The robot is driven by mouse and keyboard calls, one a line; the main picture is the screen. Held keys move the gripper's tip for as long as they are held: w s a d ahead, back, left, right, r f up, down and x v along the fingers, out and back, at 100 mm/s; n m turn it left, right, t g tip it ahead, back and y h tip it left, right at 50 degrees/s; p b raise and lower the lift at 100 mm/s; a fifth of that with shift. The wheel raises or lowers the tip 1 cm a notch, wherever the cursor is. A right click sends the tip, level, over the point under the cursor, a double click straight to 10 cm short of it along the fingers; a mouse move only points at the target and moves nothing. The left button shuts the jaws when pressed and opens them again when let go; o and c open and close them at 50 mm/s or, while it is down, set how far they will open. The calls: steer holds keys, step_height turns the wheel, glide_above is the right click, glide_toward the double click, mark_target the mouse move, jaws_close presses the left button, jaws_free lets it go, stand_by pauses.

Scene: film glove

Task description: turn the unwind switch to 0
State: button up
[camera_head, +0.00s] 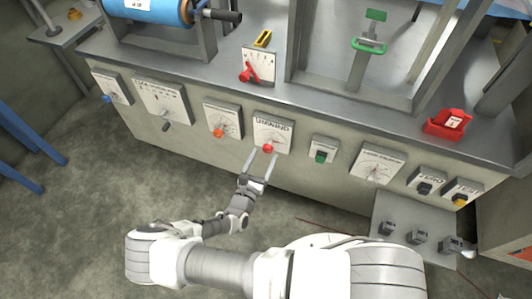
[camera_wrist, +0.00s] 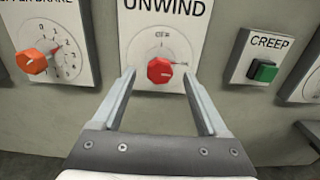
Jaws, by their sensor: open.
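The unwind switch is a red round knob (camera_wrist: 160,71) on a white plate labelled UNWIND (camera_wrist: 190,35). Its pointer is directed to the right, and small markings sit above it. In the head view the red knob (camera_head: 268,148) is on the front panel, below the table edge. My gripper (camera_wrist: 160,85) is open, with one finger on each side of the knob in the wrist view. In the head view my gripper (camera_head: 262,160) reaches up to the panel just below the knob. I cannot tell whether the fingers touch the plate or the knob.
An orange knob with a numbered dial (camera_wrist: 36,61) is left of the unwind plate. A green CREEP button (camera_wrist: 263,71) is to its right. More dials and buttons line the panel.

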mark_target(269, 146)
steer(key=shift+x, duration=1.45)
steer(key=shift+c, duration=0.3)
jaws_close()
